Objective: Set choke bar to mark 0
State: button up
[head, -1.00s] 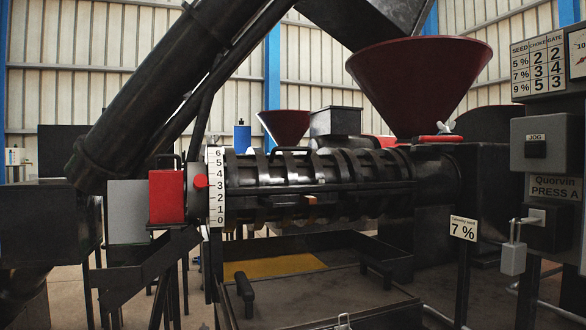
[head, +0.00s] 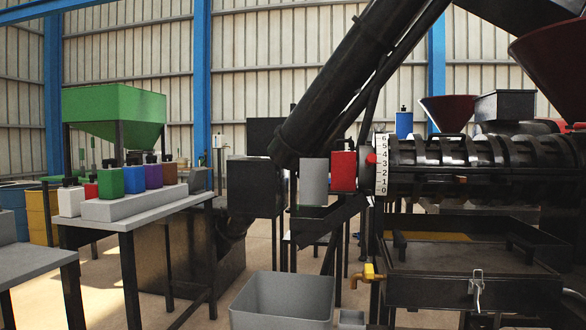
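The white choke scale (head: 381,165), marked 6 at the top down to 0, stands upright at the left end of the press barrel (head: 455,165). A round red knob (head: 371,159) sits at the scale's left edge, level with about 3 to 4. Which of these parts is the choke bar, I cannot tell for certain. A grey block (head: 314,182) is left of the red one. My gripper is not in view.
A table (head: 140,220) with several coloured bottles stands at left. A grey bin (head: 285,300) is on the floor in front of the press. A yellow tap (head: 372,274) and a latched tray (head: 430,290) stick out below the barrel. Some floor shows left of the bin.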

aim_at(368, 159)
jog(key=u, duration=0.25)
jog(key=i, duration=1.4)
jog(key=z, duration=2.75)
jog(key=k, duration=1.45)
jog(key=u, duration=2)
jog(key=i, duration=0.2)
jog(key=u, duration=0.05)
